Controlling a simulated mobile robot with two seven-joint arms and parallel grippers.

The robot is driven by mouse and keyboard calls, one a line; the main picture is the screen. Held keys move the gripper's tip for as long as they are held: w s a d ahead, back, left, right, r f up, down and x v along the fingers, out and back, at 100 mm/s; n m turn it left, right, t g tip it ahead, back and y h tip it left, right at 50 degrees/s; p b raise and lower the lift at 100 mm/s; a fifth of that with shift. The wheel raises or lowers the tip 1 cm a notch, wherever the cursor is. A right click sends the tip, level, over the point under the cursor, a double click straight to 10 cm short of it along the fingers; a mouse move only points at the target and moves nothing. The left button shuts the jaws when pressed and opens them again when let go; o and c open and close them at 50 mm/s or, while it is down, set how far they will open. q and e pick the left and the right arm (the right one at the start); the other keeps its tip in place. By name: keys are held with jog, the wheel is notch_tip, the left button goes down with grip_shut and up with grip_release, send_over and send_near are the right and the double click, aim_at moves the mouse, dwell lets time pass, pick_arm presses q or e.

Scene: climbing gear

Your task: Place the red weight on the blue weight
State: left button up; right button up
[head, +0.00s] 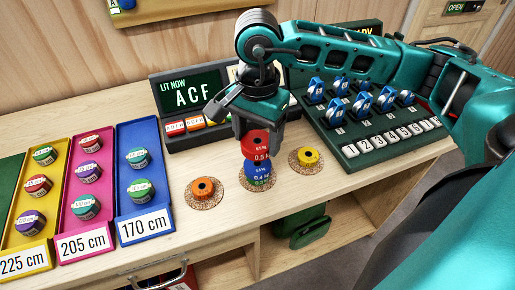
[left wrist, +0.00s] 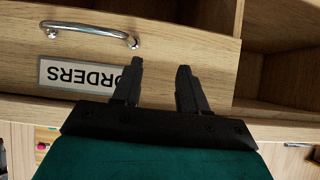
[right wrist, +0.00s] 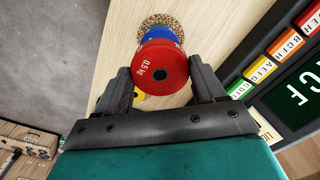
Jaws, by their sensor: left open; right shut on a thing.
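The red weight (head: 254,145), marked 0.5, is between the fingers of my right gripper (head: 256,128), which is shut on it. The red weight also shows in the right wrist view (right wrist: 160,68). The blue weight (head: 258,168) is right below it on the middle cork disc; a green-marked band shows at its bottom. In the head view the red weight appears to sit on or just above the blue one; I cannot tell if they touch. In the right wrist view the blue weight (right wrist: 160,34) is partly hidden. My left gripper (left wrist: 155,85) is open and empty before a drawer.
An orange weight (head: 204,190) on cork stands left of the stack, a yellow weight (head: 308,156) right. Coloured trays (head: 146,190) with several weights lie left. A lit sign (head: 190,95) and a rack of blue devices (head: 370,140) stand behind and right.

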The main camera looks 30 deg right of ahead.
aim_at(257, 141)
jog(key=shift+f, duration=2.15)
jog(key=shift+f, duration=0.1)
jog(key=shift+f+b, duration=0.1)
jog(key=shift+b, duration=0.2)
jog(key=o, duration=1.5)
jog(key=shift+c, duration=0.2)
jog(key=shift+r, duration=0.45)
notch_tip(257, 141, up, 12)
jog(key=shift+f, duration=0.25)
